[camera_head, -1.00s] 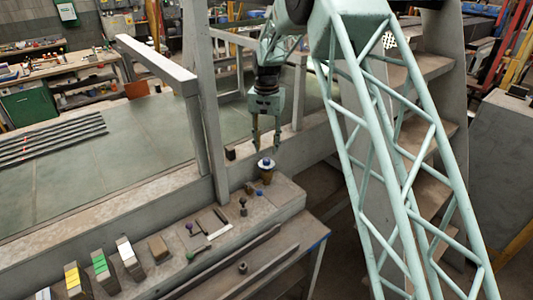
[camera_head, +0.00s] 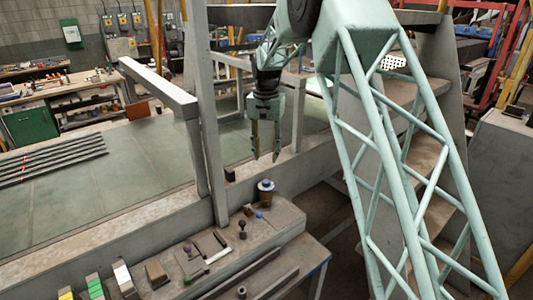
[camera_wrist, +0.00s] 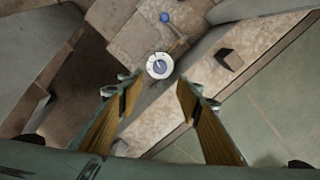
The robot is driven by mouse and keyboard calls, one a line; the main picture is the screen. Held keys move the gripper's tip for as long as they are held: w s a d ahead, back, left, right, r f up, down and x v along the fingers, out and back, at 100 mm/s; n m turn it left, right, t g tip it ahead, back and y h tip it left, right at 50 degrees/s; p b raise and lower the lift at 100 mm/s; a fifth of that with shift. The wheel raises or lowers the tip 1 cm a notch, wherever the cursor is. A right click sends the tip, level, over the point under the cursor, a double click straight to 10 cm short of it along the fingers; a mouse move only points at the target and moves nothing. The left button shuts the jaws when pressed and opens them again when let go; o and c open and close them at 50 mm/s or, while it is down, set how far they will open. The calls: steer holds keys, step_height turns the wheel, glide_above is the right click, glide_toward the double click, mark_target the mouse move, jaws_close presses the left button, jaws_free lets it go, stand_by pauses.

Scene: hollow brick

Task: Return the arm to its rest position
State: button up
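My gripper (camera_head: 265,157) hangs pointing down above the far end of the stone ledge, close to the grey post. Its two fingers are apart with nothing between them. In the wrist view my gripper (camera_wrist: 152,90) shows two wood-coloured finger pads spread wide. Below and beyond the fingertips stands a small round pot with a blue and white top (camera_head: 266,190). It also shows in the wrist view as a white disc with a blue centre (camera_wrist: 159,66). The gripper is apart from it.
The stone ledge (camera_head: 150,255) holds several blocks and small tools, including a yellow-topped block (camera_head: 66,293) and a white-topped block (camera_head: 123,277). A grey post (camera_head: 207,120) and rail (camera_head: 157,85) stand left of my gripper. Steps (camera_head: 420,150) rise behind the arm. A dark block (camera_wrist: 229,59) lies beside the pot.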

steer(key=shift+r, duration=0.1)
steer(key=s+d+r+t+b, duration=0.1)
steer(key=s+d+r+b, duration=0.1)
steer(key=s+d+r, duration=0.65)
steer(key=s+d+r+n+b, duration=0.15)
steer(key=s+d+r, duration=0.3)
steer(key=s, duration=0.65)
steer(key=s+d+r+t+b, duration=0.1)
steer(key=s+d+r+b, duration=0.1)
steer(key=s+d+r, duration=0.45)
steer(key=s+d+f+b, duration=0.1)
steer(key=s+d+f, duration=0.1)
steer(key=s, duration=1)
steer(key=s+d+f+t+b, duration=0.1)
steer(key=s+d+f+b, duration=0.1)
steer(key=s, duration=1.1)
steer(key=s+d+f+t+b, duration=0.1)
steer(key=s+d+f+b, duration=0.1)
steer(key=s, duration=1)
steer(key=shift+s+d+f+n, duration=0.15)
steer(key=shift+d+f+n, duration=0.25)
steer(key=shift+f+n, duration=0.1)
